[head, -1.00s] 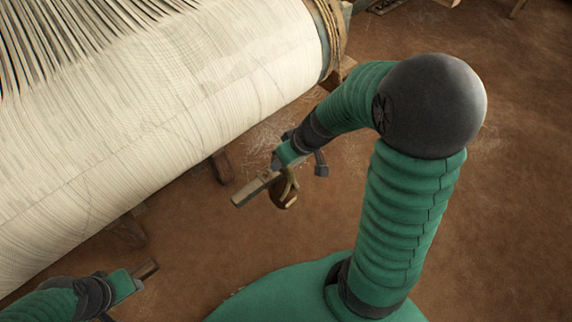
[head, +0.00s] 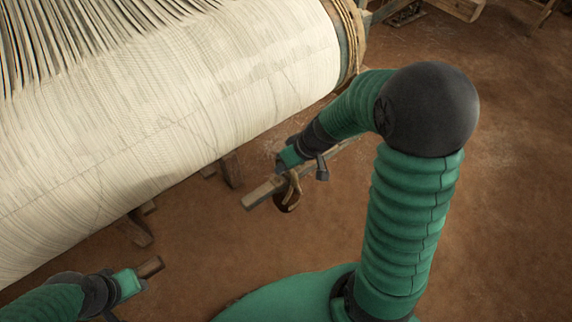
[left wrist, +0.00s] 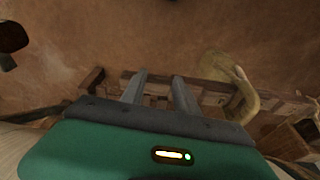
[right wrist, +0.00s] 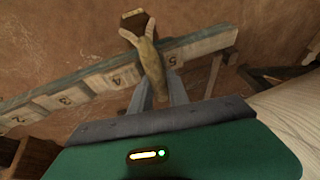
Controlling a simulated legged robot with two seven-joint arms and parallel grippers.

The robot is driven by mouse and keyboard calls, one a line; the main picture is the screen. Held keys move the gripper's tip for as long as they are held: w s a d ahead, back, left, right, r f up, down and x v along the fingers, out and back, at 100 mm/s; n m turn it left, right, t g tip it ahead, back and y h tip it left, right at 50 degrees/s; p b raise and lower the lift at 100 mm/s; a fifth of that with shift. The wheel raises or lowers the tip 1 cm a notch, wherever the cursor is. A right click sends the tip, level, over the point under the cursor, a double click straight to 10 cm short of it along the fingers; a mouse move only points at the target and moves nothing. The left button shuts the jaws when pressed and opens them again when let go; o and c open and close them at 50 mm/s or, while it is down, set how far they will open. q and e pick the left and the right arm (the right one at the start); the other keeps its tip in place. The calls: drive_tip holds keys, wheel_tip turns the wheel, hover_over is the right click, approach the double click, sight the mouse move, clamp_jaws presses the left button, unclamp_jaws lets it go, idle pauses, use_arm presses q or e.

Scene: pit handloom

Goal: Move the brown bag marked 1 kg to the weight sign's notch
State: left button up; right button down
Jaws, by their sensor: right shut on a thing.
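The brown bag (head: 287,202) hangs by a pale strap from my right gripper (head: 289,172). In the right wrist view the strap (right wrist: 150,62) is between the fingers, with the dark bag (right wrist: 137,20) past it. No 1 kg mark is readable. A long wooden bar (head: 262,190) lies beside the bag. The notch is not clear. My left gripper (left wrist: 158,88) is open and empty.
The loom's cream warp roll (head: 190,90) fills the upper left, above wooden supports (head: 231,170). A wooden frame (left wrist: 205,92) and a thick pale curved piece (left wrist: 243,90) show in the left wrist view. The brown floor (head: 510,200) is clear at the right.

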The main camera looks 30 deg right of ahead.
drive_tip(key=shift+d+f, duration=0.1)
idle(0.3)
drive_tip(key=shift+f+b, duration=0.1)
drive_tip(key=shift+b, duration=0.4)
drive_tip(key=c, duration=1.3)
unclamp_jaws()
drive_tip(key=shift+c, duration=0.2)
drive_tip(key=shift+o, duration=0.8)
drive_tip(key=shift+s+a, duration=0.1)
drive_tip(key=shift+a, duration=0.1)
drive_tip(key=shift+s+d+f, duration=0.1)
drive_tip(key=shift+d, duration=0.05)
